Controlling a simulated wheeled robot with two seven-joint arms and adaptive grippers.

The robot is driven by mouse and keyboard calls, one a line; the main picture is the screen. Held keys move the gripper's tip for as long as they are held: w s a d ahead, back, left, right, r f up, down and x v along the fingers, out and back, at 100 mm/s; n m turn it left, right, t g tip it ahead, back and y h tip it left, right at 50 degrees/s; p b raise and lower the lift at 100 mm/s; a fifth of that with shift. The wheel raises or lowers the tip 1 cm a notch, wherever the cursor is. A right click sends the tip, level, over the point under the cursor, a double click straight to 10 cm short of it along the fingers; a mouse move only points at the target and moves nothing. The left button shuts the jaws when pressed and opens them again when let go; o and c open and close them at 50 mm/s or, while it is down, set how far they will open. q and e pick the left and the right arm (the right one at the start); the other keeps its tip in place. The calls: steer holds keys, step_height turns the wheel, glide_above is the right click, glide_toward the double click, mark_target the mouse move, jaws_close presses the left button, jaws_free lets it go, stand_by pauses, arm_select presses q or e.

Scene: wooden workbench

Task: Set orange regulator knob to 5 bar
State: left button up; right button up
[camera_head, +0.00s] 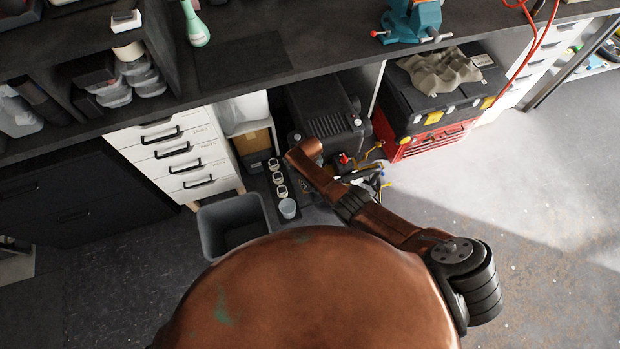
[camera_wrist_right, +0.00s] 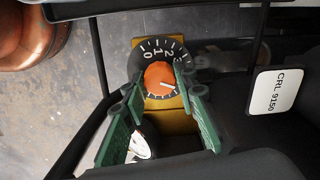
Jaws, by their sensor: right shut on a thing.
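The orange regulator knob (camera_wrist_right: 157,77) sits on a black dial plate (camera_wrist_right: 147,49) with white marks and the numbers 0, 1, 2 and 3 readable. Higher numbers are hidden or too small to read. The knob's white pointer line points to the right and slightly down, past the 3; its exact reading is hidden by a finger. My right gripper (camera_wrist_right: 160,78) has its green fingers on either side of the knob, shut on it. In the head view, my right arm reaches down to the black compressor (camera_head: 323,110) under the bench; the knob is not distinguishable there. My left gripper is not in view.
A white-faced gauge (camera_wrist_right: 140,147) shows partly between the fingers. A yellow block (camera_wrist_right: 180,115) lies behind the knob. Right of the compressor stand a red toolbox (camera_head: 432,140) and a black case (camera_head: 440,100). A grey bin (camera_head: 232,222) stands left on the floor.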

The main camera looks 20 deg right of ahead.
steer(key=shift+s+d+f+m, duration=0.1)
steer(key=shift+m, duration=0.5)
steer(key=o, duration=1.1)
steer(key=shift+o, duration=0.3)
steer(key=shift+a+r, duration=0.2)
steer(key=shift+r, duration=0.7)
step_height(320, 180, up, 10)
steer(key=shift+d+r, duration=0.15)
steer(key=shift+d, duration=0.05)
